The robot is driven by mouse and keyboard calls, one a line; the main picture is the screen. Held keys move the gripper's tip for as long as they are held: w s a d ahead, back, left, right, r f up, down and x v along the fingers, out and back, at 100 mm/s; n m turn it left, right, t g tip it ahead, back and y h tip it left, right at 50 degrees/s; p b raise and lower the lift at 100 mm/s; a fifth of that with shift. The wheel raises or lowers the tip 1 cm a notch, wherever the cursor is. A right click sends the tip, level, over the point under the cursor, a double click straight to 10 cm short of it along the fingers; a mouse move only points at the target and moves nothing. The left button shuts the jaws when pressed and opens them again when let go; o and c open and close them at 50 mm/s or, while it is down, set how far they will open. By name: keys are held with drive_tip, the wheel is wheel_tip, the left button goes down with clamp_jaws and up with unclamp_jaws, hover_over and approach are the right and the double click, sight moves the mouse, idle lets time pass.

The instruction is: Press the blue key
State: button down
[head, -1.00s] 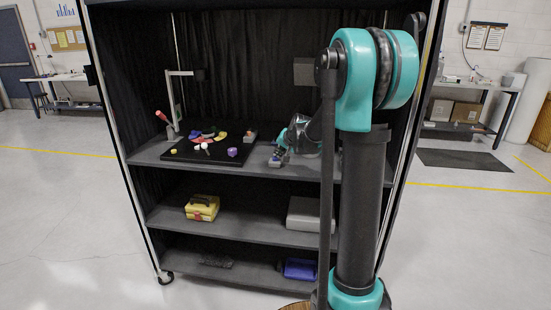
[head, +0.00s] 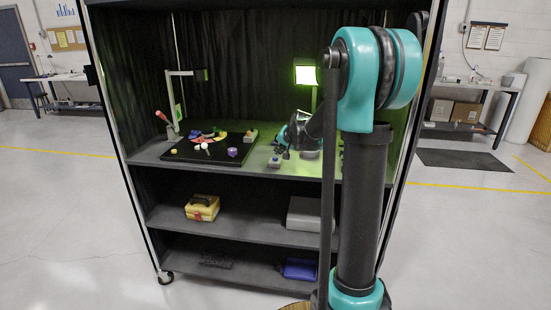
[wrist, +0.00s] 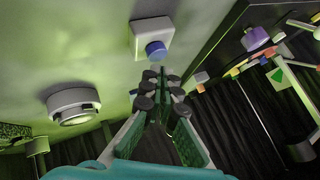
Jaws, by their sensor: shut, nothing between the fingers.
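The blue key (wrist: 155,48) is a round button on a small pale box (wrist: 140,32), top centre in the wrist view. In the head view that box (head: 274,162) sits near the front edge of the top shelf; its key is too small to make out well. My gripper (wrist: 160,77) is shut and empty, its dark fingertips close below the key in the wrist picture, with a gap showing between them. In the head view my gripper (head: 286,153) is just right of and above the box.
A lit greenish-white panel (head: 305,75) stands at the back of the shelf. A round grey unit (wrist: 73,105) is beside the box. A black mat (head: 180,155) with small coloured pieces lies to the left. Another small box (head: 250,135) stands behind.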

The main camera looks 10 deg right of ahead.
drive_tip(key=shift+r, duration=3)
